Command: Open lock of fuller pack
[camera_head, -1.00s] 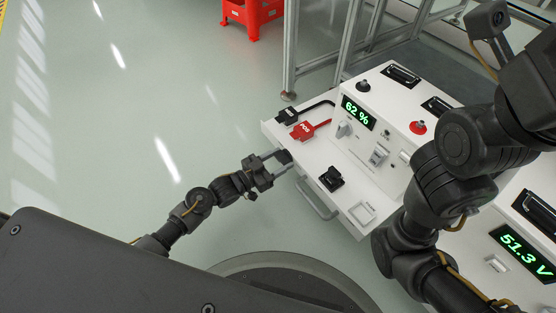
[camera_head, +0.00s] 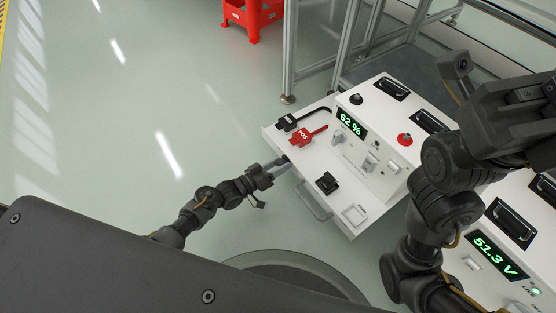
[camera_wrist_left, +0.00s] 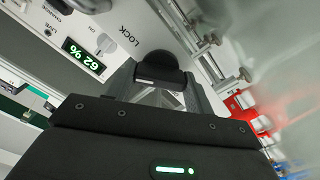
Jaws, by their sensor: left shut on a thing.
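A white pack (camera_head: 385,165) shows "62 %" on its green display (camera_head: 351,122); in the wrist view this display (camera_wrist_left: 84,56) is near a white knob (camera_wrist_left: 104,43) and the word LOCK. The same knob (camera_head: 339,138) shows small in the head view. A second pack at lower right has a display (camera_head: 496,256) reading 51.3 V; no percentage shows on it.
The shelf (camera_head: 309,162) carries a black plug (camera_head: 289,122), a red plug (camera_head: 308,136) and a black block (camera_head: 327,183). A grey handle (camera_head: 313,202) juts from its front. A metal frame post (camera_head: 290,50) stands behind. Open floor lies left.

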